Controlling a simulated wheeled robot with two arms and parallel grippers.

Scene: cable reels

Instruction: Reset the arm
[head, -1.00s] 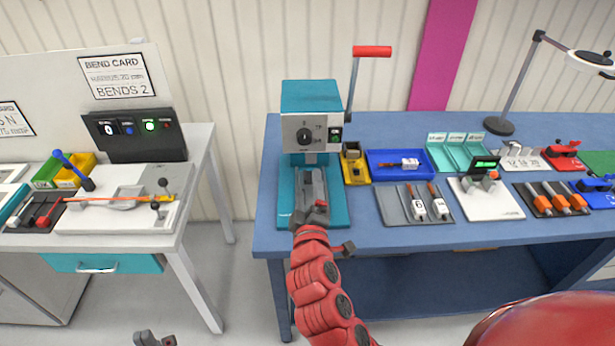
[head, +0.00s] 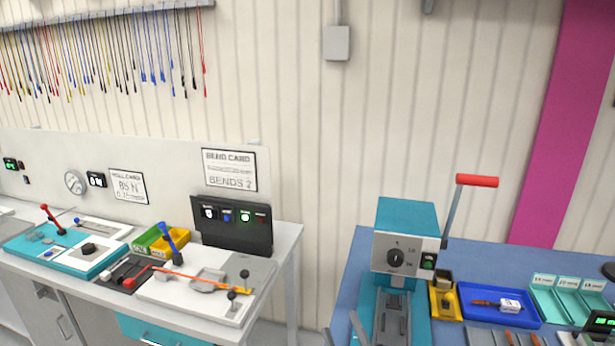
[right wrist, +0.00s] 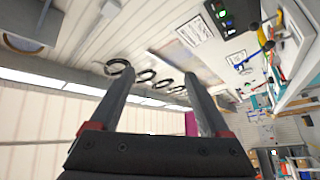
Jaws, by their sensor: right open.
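In the right wrist view my right gripper (right wrist: 160,75) is open, its two dark fingers apart with nothing between them. On the left bench, a long orange bar with a red end (head: 178,275) lies across the white bending plate (head: 188,300). My left gripper is not in view.
The blue bench (head: 355,270) on the right holds a yellow bin (head: 446,302), a blue tray (head: 490,318) and teal trays (head: 572,300). The grey bench (head: 285,240) carries a black display box (head: 232,226). A gap separates the benches. Cables (head: 100,50) hang on the wall.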

